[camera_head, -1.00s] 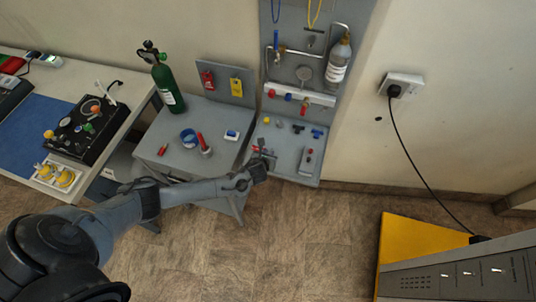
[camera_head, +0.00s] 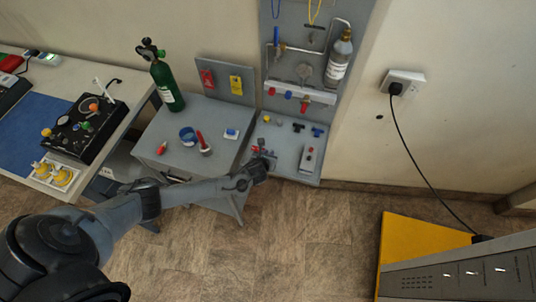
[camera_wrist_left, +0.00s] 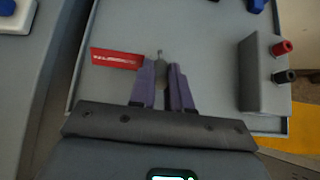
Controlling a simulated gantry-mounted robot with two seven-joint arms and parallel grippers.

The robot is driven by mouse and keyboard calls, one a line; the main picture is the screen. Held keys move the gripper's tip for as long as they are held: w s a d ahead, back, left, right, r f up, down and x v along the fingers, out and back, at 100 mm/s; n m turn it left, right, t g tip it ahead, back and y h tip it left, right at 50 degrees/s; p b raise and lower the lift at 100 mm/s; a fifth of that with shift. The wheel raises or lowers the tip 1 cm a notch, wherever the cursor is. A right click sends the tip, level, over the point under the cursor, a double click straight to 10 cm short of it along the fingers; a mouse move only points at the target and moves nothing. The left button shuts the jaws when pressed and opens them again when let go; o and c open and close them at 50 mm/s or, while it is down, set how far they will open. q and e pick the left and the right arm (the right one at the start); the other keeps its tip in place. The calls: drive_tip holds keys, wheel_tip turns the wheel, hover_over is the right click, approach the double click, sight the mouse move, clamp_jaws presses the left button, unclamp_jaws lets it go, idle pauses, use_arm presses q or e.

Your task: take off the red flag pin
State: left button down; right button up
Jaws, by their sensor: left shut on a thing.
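The red flag pin (camera_wrist_left: 117,58) shows in the left wrist view. Its red flag with white lettering sticks out to the left of my left gripper's fingertips (camera_wrist_left: 162,72). The two purple-grey fingers are closed on a thin metal part beside the flag. Whether the pin still sits in anything below is hidden by the fingers. In the head view my left gripper (camera_head: 263,158) is low over the grey panel shelf (camera_head: 284,167), with a small bit of red at its tips. My right gripper is not in view.
A small grey box with red and black terminals (camera_wrist_left: 264,75) stands to the right of the fingers. Small fittings (camera_head: 298,127) lie farther back on the shelf. A grey table (camera_head: 180,160) with a green cylinder (camera_head: 167,85) stands to the left.

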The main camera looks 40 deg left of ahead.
use_arm(q)
drive_tip(key=shift+f, duration=0.25)
drive_tip(key=c, duration=1)
unclamp_jaws()
drive_tip(key=shift+r, duration=0.15)
drive_tip(key=p+v, duration=0.2)
drive_tip(key=v, duration=0.8)
drive_tip(key=shift+s, duration=0.3)
drive_tip(key=shift+d+r, duration=0.15)
